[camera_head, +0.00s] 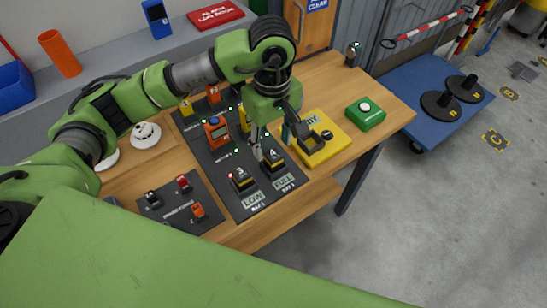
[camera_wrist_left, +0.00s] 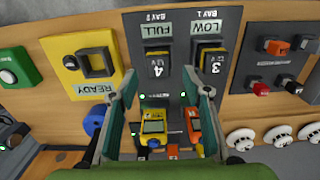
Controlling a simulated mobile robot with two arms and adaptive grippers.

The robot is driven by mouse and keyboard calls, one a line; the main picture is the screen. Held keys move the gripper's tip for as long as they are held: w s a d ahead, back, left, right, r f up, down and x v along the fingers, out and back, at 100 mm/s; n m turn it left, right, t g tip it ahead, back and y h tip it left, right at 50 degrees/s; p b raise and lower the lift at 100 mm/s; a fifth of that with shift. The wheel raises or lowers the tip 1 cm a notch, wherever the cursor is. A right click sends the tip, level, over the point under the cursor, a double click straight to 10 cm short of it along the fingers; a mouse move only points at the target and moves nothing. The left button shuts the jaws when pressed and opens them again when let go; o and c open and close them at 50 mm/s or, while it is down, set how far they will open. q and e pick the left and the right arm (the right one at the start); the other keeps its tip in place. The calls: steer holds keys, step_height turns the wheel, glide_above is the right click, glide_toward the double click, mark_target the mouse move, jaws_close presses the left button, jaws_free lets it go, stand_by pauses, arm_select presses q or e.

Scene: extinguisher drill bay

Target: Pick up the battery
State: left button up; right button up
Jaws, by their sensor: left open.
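Two black-and-yellow batteries sit in a dark charging board (camera_head: 212,165) on the wooden table. Battery 4 (camera_head: 273,161) is beside the FULL label, and battery 3 (camera_head: 241,181) is beside the LOW label. In the left wrist view, battery 4 (camera_wrist_left: 157,66) lies ahead between the fingers' lines, and battery 3 (camera_wrist_left: 213,64) is to its right. My left gripper (camera_head: 274,143) is open and empty, pointing down above the board near battery 4. In the left wrist view its fingers (camera_wrist_left: 161,85) are spread wide, with neither seen touching a battery. My right gripper is not in view.
A yellow READY plate (camera_head: 328,150) with a black square frame is right of the batteries. A green button box (camera_head: 366,114) stands beyond it. Orange and yellow handheld devices stand on the board; a smaller dark board (camera_head: 180,217) holds small parts. White round detectors (camera_head: 145,135) lie at left.

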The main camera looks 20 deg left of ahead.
mark_target(274, 153)
arm_select(q)
steer(key=shift+d+f+p, duration=0.1)
steer(key=shift+f+p, duration=0.35)
steer(key=shift+f, duration=0.1)
step_height(274, 153, down, 4)
steer(key=shift+r+p, duration=0.2)
steer(key=shift+p, duration=0.7)
steer(key=shift+f, duration=0.45)
steer(key=shift+w, duration=0.1)
steer(key=shift+c, duration=0.3)
jaws_close()
